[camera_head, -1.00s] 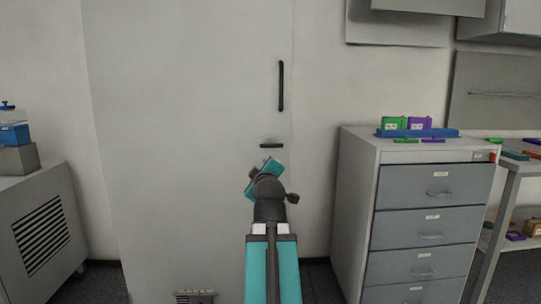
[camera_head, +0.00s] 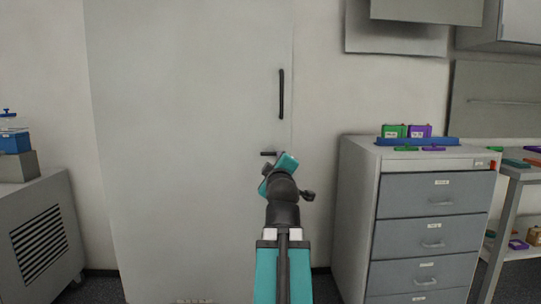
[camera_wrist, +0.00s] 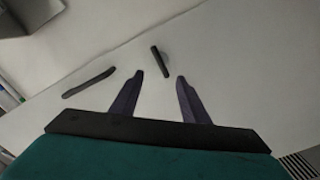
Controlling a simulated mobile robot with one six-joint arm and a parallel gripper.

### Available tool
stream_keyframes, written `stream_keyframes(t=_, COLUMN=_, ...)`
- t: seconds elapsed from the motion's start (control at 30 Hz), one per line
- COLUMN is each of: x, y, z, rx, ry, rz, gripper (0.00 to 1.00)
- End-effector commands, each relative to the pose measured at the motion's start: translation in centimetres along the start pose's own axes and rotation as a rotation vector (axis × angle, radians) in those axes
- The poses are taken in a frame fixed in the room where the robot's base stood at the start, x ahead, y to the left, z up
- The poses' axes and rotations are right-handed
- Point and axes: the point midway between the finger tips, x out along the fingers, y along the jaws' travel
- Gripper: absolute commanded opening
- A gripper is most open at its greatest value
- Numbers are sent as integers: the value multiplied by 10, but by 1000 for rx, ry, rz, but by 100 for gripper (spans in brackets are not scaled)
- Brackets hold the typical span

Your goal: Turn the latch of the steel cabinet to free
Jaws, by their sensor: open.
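The steel cabinet (camera_head: 190,120) is a tall pale grey panel with a dark vertical handle (camera_head: 281,94) near its right edge. The latch (camera_head: 266,153) is a short dark bar, lying level below the handle in the head view. In the wrist view the latch (camera_wrist: 160,61) shows beyond my gripper (camera_wrist: 156,76), in line with the gap between the fingertips and apart from them. The handle (camera_wrist: 89,83) shows left of the fingers there. My gripper is open with nothing between its fingers. In the head view my arm hides the fingers.
A grey drawer unit (camera_head: 432,215) with a blue tray (camera_head: 417,141) on top stands right of the cabinet. A vented grey box (camera_head: 40,235) stands at the left. A shelf (camera_head: 515,185) with coloured items is at the far right. The cabinet front left of my arm is clear.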

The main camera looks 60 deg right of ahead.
Motion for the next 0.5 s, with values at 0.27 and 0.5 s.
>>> stream_keyframes(t=0.27, x=12, y=3, z=-2, rx=0, ry=-1, rz=-2, gripper=42)
stream_keyframes(t=0.5, x=24, y=2, z=-2, rx=-1, ry=-1, rz=-1, gripper=42)
